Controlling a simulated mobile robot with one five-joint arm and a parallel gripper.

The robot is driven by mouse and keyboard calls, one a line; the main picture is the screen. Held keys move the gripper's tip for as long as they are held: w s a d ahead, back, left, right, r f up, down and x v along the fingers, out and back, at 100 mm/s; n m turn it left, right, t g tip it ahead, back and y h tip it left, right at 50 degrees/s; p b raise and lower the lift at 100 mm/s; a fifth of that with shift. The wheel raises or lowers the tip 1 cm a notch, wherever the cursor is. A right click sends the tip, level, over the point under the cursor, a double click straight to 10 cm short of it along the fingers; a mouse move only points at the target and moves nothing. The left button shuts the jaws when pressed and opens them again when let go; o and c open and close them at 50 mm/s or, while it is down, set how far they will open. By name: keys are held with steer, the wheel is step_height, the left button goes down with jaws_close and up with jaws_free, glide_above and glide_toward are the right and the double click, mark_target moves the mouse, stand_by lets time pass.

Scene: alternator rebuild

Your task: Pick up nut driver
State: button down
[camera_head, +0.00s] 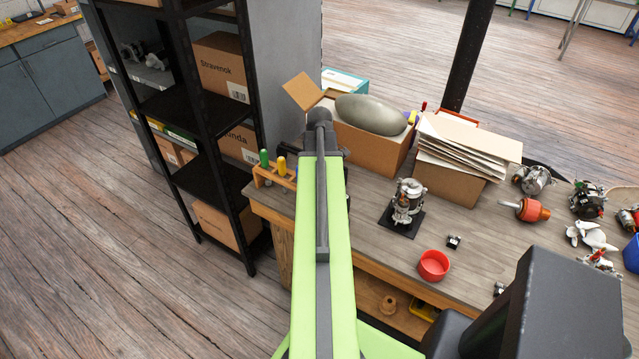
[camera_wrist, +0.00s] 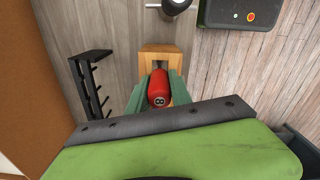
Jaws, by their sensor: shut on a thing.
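In the wrist view, a red handle (camera_wrist: 158,84), seen end-on and probably the nut driver's, sits between the green fingers of my gripper (camera_wrist: 157,96). The fingers are closed on its two sides. A light wooden block (camera_wrist: 166,57) lies just behind the handle. I cannot tell whether the tool is still seated in that block, and its shaft is hidden. In the head view, my arm covers the gripper and the red handle.
A wooden rack (camera_head: 276,181) with green and yellow handles stands at the bench's left end. A cardboard box (camera_head: 371,150) and a black shelf (camera_head: 213,138) are close by. The wrist view shows a black pronged rack (camera_wrist: 92,87) and a control box (camera_wrist: 238,14).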

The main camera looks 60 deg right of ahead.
step_height(320, 180, up, 18)
steer(key=p, duration=1.7)
steer(key=shift+f, duration=0.2)
steer(key=c, duration=1.8)
jaws_free()
jaws_close()
